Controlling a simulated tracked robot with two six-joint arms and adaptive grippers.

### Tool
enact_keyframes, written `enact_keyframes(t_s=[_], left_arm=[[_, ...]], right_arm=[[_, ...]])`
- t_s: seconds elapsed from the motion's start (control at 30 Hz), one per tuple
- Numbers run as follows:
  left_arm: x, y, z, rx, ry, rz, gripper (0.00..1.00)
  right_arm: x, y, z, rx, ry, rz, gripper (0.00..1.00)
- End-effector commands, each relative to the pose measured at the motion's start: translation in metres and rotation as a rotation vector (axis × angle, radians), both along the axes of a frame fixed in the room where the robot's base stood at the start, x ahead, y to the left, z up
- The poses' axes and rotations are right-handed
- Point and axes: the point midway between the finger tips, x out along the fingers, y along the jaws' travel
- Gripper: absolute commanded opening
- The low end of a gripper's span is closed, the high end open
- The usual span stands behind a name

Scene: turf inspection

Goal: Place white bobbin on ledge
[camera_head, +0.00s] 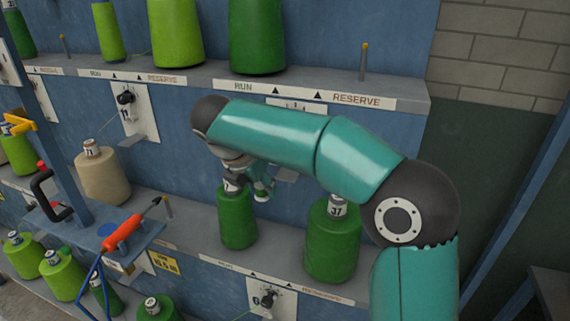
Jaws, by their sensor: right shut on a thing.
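No pure white bobbin shows; the palest is a cream bobbin (103,178), upright on the lower ledge (185,222) at the left. My right arm reaches in from the right and hides part of the rack. My right gripper (250,187) points down, shut at the top of a dark green bobbin (239,222); the arm partly hides the grip. This green bobbin is upright at the lower ledge; I cannot tell whether its base touches. My left gripper is not in view.
Another green bobbin (333,242), marked 37, stands on the lower ledge to the right. The upper ledge (410,92) bears several green bobbins and a bare peg (363,62). At the left, a blue stand (95,235) holds an orange-handled tool (124,232).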

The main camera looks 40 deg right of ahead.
Motion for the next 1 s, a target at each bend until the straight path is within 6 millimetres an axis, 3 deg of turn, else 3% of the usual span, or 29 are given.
enact_keyframes(t_s=[0.1, 0.3, 0.47, 0.77, 1.0], left_arm=[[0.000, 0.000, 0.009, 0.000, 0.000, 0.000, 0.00], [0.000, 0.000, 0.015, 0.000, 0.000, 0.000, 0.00], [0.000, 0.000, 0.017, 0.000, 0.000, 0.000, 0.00], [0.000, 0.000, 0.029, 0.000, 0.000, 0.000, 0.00], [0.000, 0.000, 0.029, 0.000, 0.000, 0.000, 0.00]], right_arm=[[0.008, -0.032, 0.002, -0.001, 0.002, -0.007, 0.07], [0.018, -0.062, 0.001, 0.001, 0.001, -0.004, 0.07], [0.021, -0.071, 0.000, 0.001, 0.000, -0.002, 0.07], [0.032, -0.113, 0.001, 0.000, 0.001, -0.003, 0.07], [0.032, -0.110, -0.007, 0.000, 0.000, 0.000, 0.07]])
